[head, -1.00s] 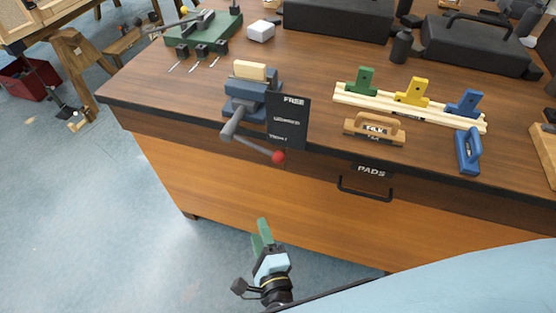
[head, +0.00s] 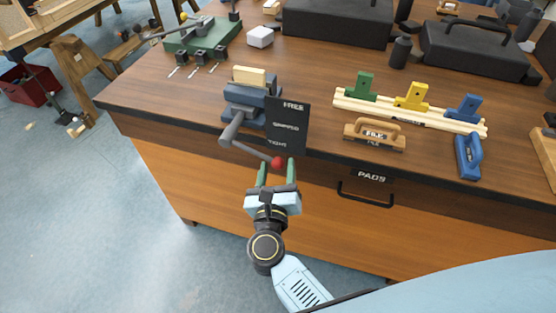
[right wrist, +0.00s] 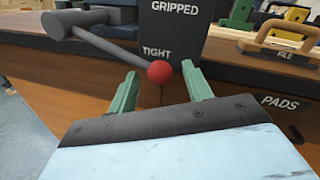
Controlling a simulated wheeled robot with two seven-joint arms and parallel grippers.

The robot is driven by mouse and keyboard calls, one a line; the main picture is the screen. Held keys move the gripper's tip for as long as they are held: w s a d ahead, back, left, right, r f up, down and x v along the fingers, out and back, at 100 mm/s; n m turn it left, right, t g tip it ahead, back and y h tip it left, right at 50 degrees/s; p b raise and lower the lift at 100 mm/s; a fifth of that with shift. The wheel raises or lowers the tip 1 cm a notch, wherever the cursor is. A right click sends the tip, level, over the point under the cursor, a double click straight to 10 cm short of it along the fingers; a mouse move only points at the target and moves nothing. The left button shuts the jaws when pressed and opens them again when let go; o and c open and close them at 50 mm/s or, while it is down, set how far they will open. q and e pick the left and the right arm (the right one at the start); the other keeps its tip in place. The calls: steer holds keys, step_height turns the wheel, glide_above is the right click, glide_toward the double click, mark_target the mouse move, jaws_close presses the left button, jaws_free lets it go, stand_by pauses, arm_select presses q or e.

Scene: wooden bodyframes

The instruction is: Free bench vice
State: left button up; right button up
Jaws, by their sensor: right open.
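The bench vice (head: 247,101) is blue-grey and sits at the bench's front edge with a pale wooden block (head: 249,76) in its jaws. Its grey handle (head: 248,147) slants down to the right and ends in a red ball (head: 277,162). The red ball also shows in the right wrist view (right wrist: 160,72). My right gripper (head: 277,172) is open in front of the bench, with its green fingertips on either side of the ball. I cannot tell whether they touch it. A dark sign (head: 287,126) beside the vice reads FREE, GRIPPED, TIGHT. My left gripper is not in view.
A PADS drawer (head: 366,190) is in the bench front. A FILE block (head: 374,136), a blue-handled tool (head: 468,156) and a rack (head: 410,109) with green, yellow and blue clips lie to the right. A green fixture (head: 203,37) stands at the back left.

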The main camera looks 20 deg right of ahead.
steer(key=shift+x, duration=1.3)
jaws_close()
